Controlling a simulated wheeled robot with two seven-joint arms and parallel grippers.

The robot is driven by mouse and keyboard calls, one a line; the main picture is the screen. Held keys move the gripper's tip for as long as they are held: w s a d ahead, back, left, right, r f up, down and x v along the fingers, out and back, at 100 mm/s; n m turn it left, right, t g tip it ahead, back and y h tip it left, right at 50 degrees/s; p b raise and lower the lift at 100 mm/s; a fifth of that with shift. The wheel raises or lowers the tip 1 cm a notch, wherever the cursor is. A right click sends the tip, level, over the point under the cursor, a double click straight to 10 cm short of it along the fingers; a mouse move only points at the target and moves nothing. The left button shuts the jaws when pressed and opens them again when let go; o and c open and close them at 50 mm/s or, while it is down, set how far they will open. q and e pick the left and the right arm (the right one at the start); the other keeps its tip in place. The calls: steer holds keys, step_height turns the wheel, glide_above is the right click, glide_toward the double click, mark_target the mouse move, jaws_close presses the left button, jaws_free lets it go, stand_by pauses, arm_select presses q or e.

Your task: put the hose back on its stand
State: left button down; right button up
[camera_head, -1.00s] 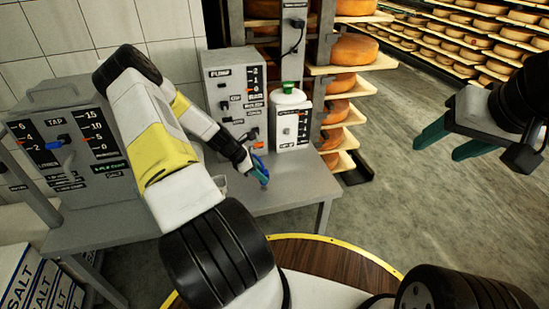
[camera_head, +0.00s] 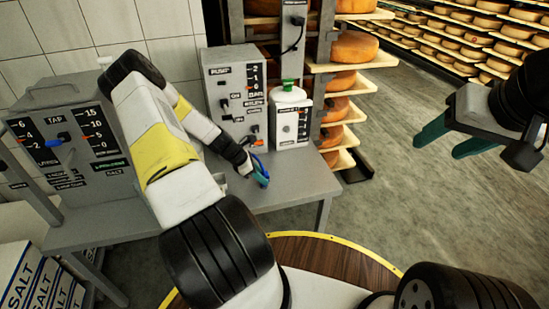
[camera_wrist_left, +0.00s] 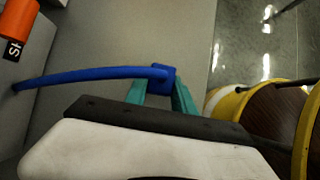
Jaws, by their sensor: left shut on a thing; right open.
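The blue hose (camera_wrist_left: 90,74) runs from the grey machine at the left of the left wrist view to a blue end block (camera_wrist_left: 165,76). My left gripper (camera_wrist_left: 166,92) has its teal fingers shut on that block. In the head view my left gripper (camera_head: 262,178) is low over the grey table's front part, with a bit of the blue hose (camera_head: 260,161) beside it. My right gripper (camera_head: 455,142) is open and empty at the right, over the floor. I cannot make out the hose's stand; my left arm covers part of the table.
The grey table (camera_head: 300,180) carries a pump box (camera_head: 232,80), a white canister (camera_head: 290,125) with a green cap and a tap box (camera_head: 70,130). Cheese shelves (camera_head: 350,70) stand behind. A round wooden top (camera_head: 320,255) is in front. Floor at right is clear.

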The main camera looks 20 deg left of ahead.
arm_select(q)
steer(key=shift+f, duration=0.45)
steer(key=c, duration=1)
jaws_free()
steer(key=shift+o, duration=0.2)
steer(key=shift+r, duration=0.1)
steer(key=v, duration=0.7)
steer(key=shift+a+r, duration=0.2)
steer(key=shift+r, duration=0.05)
steer(key=shift+s, duration=0.1)
